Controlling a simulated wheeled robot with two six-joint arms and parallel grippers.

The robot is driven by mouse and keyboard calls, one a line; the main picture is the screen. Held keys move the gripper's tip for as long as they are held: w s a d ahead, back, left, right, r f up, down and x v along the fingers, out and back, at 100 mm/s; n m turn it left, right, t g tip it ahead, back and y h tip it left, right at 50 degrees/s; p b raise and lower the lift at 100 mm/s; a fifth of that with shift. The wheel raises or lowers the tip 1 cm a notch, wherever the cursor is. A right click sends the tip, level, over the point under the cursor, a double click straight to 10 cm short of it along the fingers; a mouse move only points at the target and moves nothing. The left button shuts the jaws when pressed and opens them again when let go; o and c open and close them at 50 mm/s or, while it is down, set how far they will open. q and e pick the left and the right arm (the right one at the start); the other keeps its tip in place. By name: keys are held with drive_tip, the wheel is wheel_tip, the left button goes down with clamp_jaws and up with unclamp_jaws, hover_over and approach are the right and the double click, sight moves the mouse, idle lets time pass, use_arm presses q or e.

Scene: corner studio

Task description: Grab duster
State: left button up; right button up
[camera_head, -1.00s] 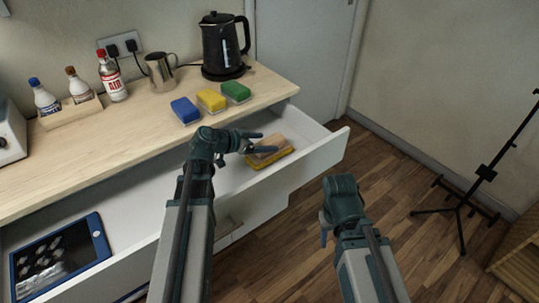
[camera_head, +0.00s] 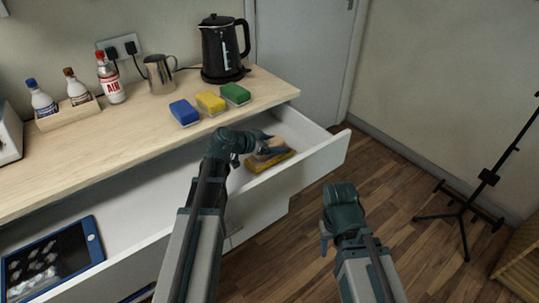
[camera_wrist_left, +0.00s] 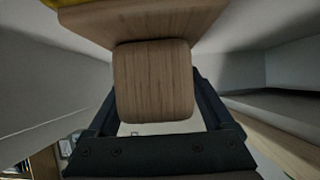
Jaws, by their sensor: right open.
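The duster (camera_head: 272,158) lies in the right end of the open drawer. It has a wooden handle and a yellow base. My left gripper (camera_head: 266,147) is inside the drawer at the duster. In the left wrist view the wooden handle (camera_wrist_left: 154,82) sits between my left fingers, close to both. I cannot tell whether they press on it. The yellow base (camera_wrist_left: 62,3) shows only at that view's top edge. My right gripper (camera_head: 325,236) is open and empty, low in front of the drawer, its fingers partly hidden.
The drawer's front wall (camera_head: 318,157) stands close beside my left gripper. Blue, yellow and green sponges (camera_head: 210,102) lie on the counter above, near a kettle (camera_head: 222,50) and a metal jug (camera_head: 159,75). A tablet (camera_head: 52,262) is in the drawer's left part. A tripod (camera_head: 470,205) stands at right.

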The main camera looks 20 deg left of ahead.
use_arm(q)
clamp_jaws()
drive_tip(key=shift+r, duration=0.15)
wheel_tip(320, 180, up, 10)
drive_tip(key=p, duration=1)
